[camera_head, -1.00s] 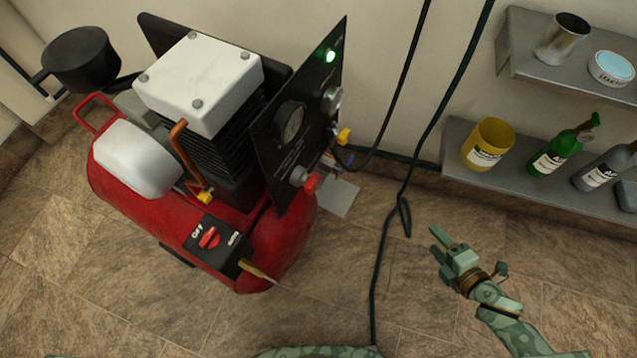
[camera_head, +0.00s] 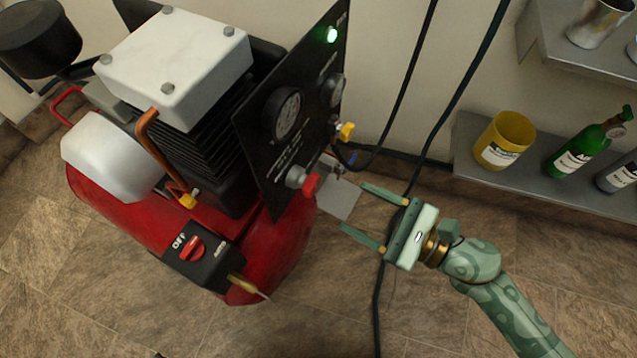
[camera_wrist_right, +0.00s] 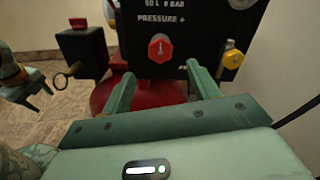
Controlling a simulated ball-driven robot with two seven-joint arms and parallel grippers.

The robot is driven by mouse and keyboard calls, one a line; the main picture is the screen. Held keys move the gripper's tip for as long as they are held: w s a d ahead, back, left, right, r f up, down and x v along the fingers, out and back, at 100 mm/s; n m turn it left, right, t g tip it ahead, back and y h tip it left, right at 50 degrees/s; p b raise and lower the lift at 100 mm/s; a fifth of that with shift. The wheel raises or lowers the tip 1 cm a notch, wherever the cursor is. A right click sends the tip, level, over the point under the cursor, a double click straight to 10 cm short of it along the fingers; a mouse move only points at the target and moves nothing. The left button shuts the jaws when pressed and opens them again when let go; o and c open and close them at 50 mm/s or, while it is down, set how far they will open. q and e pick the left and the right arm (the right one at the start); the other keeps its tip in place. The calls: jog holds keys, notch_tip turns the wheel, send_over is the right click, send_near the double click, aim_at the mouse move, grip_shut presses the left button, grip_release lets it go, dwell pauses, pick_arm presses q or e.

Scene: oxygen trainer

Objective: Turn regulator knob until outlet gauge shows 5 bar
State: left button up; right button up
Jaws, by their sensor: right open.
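The red knob (camera_head: 311,185) sticks out on a grey stem low on the compressor's black panel (camera_head: 262,165). In the right wrist view the knob (camera_wrist_right: 159,47) faces me with a white mark, under the word PRESSURE. A round gauge (camera_head: 288,113) is higher on the panel; its needle is too small to read. My right gripper (camera_head: 355,208) is open and empty, a short way right of the knob and apart from it. In its wrist view the knob lies between and beyond the fingers (camera_wrist_right: 159,73). My left gripper (camera_wrist_right: 32,95) shows small at the left; its opening is unclear.
A silver round fitting (camera_head: 333,90), a green lamp (camera_head: 331,35) and a yellow valve (camera_head: 346,131) are on the panel side. A black switch box (camera_head: 205,259) with a red switch sits on the red tank (camera_head: 115,214). A black cable (camera_head: 377,300) hangs behind my right gripper.

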aim_at(316, 187)
jog(key=x, duration=0.9)
jog(key=shift+a, duration=0.1)
jog(key=c, duration=1)
